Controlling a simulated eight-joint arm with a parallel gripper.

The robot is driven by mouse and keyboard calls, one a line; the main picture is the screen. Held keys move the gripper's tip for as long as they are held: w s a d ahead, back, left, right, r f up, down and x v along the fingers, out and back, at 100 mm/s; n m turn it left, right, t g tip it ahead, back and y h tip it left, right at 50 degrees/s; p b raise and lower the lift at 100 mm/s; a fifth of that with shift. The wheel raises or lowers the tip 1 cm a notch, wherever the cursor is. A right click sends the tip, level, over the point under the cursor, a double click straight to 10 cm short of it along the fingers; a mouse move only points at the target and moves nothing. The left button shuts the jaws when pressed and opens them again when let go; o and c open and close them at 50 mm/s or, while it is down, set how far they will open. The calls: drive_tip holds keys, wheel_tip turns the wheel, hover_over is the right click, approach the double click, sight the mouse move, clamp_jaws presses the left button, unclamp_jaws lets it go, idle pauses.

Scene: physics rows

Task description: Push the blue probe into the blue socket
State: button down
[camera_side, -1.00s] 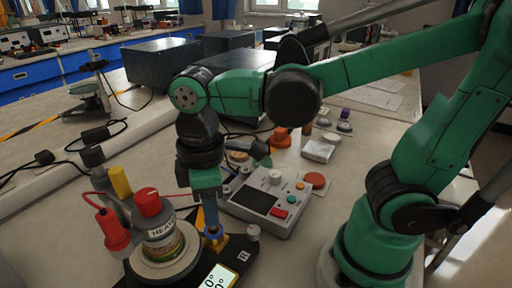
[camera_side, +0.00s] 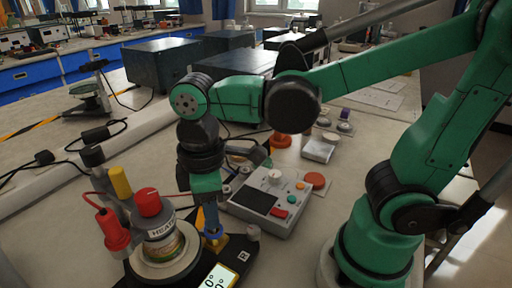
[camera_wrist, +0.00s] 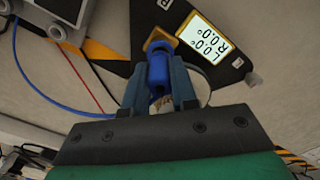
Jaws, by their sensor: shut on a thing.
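My gripper (camera_side: 211,222) points down at the black base plate and is shut on the blue probe (camera_wrist: 157,72), which stands between the two fingers in the wrist view. In the side view the fingers mostly hide the probe. The blue socket (camera_side: 214,233) shows as a blue ring at a brass block (camera_side: 222,241) on the plate, directly below the fingertips. The probe's lower end is at the socket, but I cannot tell how deep it sits. In the wrist view the brass block (camera_wrist: 163,38) lies just beyond the probe's end.
A heater (camera_side: 158,230) with a red-capped container stands close left of my gripper. A lit display (camera_side: 218,277) reading 0.0° is in front. A grey control box (camera_side: 268,203) with buttons lies to the right. A red plug (camera_side: 113,232) and cable are at the left.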

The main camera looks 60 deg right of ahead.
drive_tip(key=shift+f, duration=0.6)
idle(0.3)
drive_tip(key=shift+c, duration=1.9)
unclamp_jaws()
drive_tip(key=shift+r, duration=3.75)
drive_tip(key=w+d+f+m+t, duration=0.1)
drive_tip(key=d+f+m+t, duration=0.1)
drive_tip(key=d+m+t, duration=0.1)
drive_tip(key=w+d+f+m+t, duration=0.2)
drive_tip(key=d+m+t, duration=0.2)
drive_tip(key=d+m, duration=0.2)
drive_tip(key=shift+w+f, duration=0.25)
drive_tip(key=shift+f, duration=0.1)
